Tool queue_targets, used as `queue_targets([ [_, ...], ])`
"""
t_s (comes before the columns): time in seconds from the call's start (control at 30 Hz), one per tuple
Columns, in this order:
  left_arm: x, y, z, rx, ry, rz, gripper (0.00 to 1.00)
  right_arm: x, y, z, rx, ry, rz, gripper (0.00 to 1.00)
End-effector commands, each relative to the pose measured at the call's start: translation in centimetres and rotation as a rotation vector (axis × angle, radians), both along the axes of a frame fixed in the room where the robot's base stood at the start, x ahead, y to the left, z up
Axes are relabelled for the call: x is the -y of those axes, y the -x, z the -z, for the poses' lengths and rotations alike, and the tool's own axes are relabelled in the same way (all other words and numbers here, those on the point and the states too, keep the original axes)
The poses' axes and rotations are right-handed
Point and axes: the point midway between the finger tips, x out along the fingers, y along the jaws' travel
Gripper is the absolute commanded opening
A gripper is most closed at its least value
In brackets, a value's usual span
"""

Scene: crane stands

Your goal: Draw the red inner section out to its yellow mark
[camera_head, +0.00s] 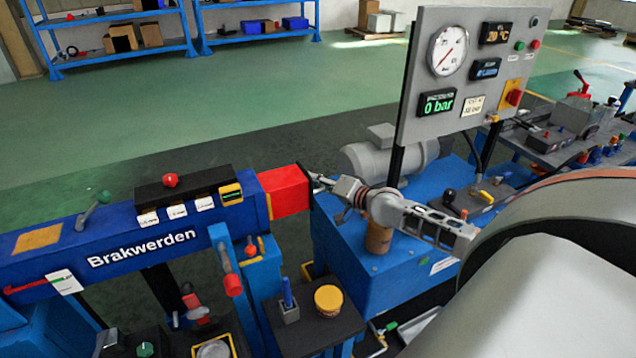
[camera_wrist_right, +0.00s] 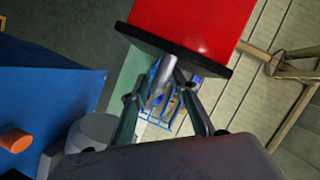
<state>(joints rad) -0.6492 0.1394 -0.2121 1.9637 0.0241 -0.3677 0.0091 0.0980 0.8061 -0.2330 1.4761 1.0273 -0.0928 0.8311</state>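The red inner section (camera_head: 286,191) sticks out a short way from the right end of the blue boom (camera_head: 110,239) lettered "Brakwerden". A thin yellow strip (camera_head: 269,207) shows where red meets blue. In the right wrist view the red section (camera_wrist_right: 195,25) ends in a dark end plate (camera_wrist_right: 172,51). My right gripper (camera_head: 320,182) is at this end, in line with the boom. In the wrist view its fingers (camera_wrist_right: 168,78) converge on a small grey handle-like piece at the plate and appear closed on it; the contact is partly hidden. My left gripper is out of view.
A grey gauge panel (camera_head: 460,75) reading 0 bar stands on a blue cabinet (camera_head: 365,255) right of the boom end, close to my right arm. A stand with a yellow-topped can (camera_head: 328,299) is below. Open green floor lies behind.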

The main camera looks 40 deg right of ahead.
Motion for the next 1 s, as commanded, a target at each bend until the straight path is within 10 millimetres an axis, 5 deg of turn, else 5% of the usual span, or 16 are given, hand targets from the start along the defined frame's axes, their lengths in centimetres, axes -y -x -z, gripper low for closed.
queue_targets([
  [0.43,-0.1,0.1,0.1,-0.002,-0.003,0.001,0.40,-0.1,1.2,0.0,-0.003,-0.001,-0.003,0.28],
  [1.0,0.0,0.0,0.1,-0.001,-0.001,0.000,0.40,0.8,9.0,-1.8,-0.003,0.001,-0.002,0.28],
])
